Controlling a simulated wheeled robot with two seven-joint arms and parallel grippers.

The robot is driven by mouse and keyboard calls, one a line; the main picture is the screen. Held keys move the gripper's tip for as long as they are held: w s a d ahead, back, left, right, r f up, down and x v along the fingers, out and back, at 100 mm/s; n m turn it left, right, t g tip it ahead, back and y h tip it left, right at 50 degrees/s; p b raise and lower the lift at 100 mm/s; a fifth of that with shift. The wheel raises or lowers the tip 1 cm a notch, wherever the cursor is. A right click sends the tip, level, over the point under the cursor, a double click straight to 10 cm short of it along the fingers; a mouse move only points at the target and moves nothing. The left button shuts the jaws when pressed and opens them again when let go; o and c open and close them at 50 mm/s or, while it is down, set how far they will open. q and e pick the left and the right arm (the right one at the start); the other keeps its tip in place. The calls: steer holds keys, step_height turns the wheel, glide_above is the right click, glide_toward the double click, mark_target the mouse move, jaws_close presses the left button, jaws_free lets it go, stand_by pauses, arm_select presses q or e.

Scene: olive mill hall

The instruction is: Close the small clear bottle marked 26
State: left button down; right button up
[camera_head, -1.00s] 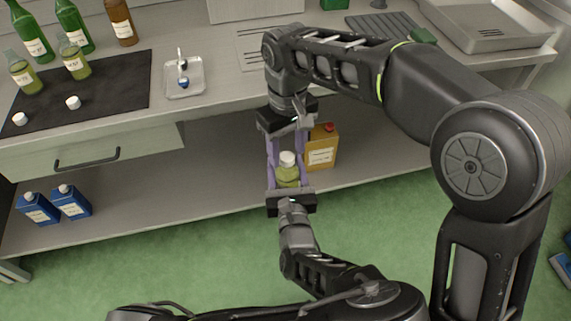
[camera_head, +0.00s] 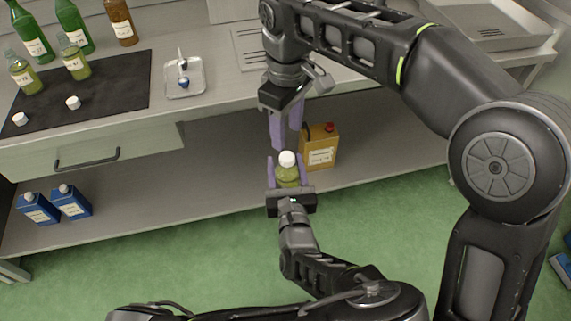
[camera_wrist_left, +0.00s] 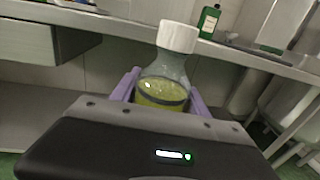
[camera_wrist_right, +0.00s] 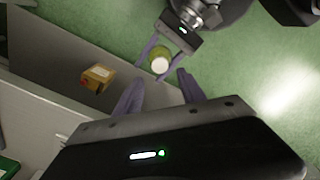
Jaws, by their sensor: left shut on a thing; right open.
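A small clear bottle (camera_head: 287,174) with yellow-green liquid stands upright between the purple fingers of my left gripper (camera_head: 287,162), which is shut on it in front of the bench. A white cap (camera_head: 287,158) sits on its mouth. Bottle (camera_wrist_left: 163,88) and cap (camera_wrist_left: 178,37) also show in the left wrist view, where the cap looks level. No number on this bottle is readable. My right gripper (camera_head: 286,134) is open and empty above and behind the cap, clear of it. In the right wrist view the cap (camera_wrist_right: 160,65) shows beyond its spread fingers.
On the bench, two small uncapped bottles (camera_head: 75,62) (camera_head: 23,77) stand on a black mat (camera_head: 115,90) with two loose white caps (camera_head: 73,102) (camera_head: 20,118). A small tray (camera_head: 184,91) lies beside it. A yellow can (camera_head: 320,150) and blue containers (camera_head: 70,203) stand on the lower shelf.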

mark_target(287, 156)
steer(key=shift+r+n, duration=0.15)
steer(key=shift+n, duration=0.15)
steer(key=shift+f, duration=4.05)
steer(key=shift+c, duration=0.5)
jaws_close()
